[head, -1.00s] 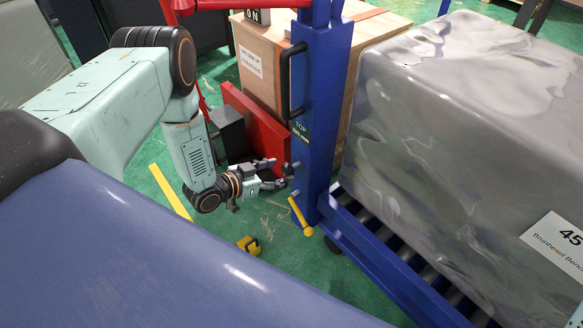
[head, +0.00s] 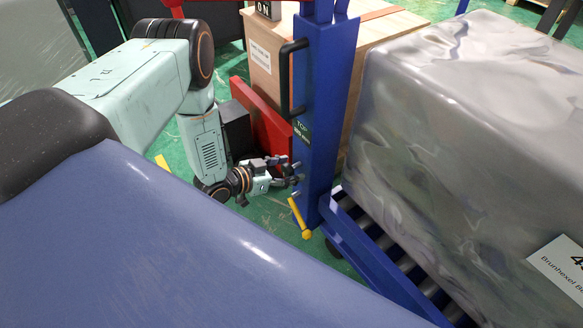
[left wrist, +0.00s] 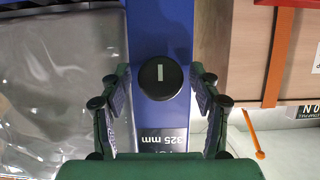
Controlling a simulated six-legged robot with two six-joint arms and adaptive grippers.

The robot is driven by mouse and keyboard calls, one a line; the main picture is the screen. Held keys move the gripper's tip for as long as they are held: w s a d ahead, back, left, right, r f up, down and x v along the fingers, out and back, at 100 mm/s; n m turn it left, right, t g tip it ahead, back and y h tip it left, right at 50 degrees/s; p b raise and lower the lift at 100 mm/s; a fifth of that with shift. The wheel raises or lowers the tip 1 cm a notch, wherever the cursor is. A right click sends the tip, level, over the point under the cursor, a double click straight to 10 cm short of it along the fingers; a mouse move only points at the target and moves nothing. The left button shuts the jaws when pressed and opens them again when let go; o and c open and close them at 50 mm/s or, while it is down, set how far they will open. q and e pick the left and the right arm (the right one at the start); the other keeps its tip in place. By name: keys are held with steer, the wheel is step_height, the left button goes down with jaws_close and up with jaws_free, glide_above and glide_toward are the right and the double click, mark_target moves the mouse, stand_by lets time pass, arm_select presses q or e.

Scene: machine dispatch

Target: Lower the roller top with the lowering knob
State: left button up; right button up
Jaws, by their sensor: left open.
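The lowering knob (left wrist: 160,77) is a round black knob with a pale bar mark on the blue column (head: 327,110). My left gripper (left wrist: 160,82) is open, with one finger on each side of the knob in the left wrist view; I cannot tell if they touch it. In the head view the left gripper (head: 290,171) is at the column's left face and its fingers largely hide the knob. The roller top (head: 377,250) is a blue frame with dark rollers, joined at the column's foot. My right gripper is not in view.
A large grey wrapped load (head: 470,130) sits on the rollers. A black handle (head: 287,80) and a yellow lever (head: 299,217) are on the column. A wooden crate (head: 385,35) and a red panel (head: 262,122) stand behind. A blue surface (head: 200,240) fills the foreground.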

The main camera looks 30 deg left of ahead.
arm_select(q)
steer(key=shift+f, duration=0.1)
steer(key=shift+c, duration=1.2)
steer(key=c, duration=0.9)
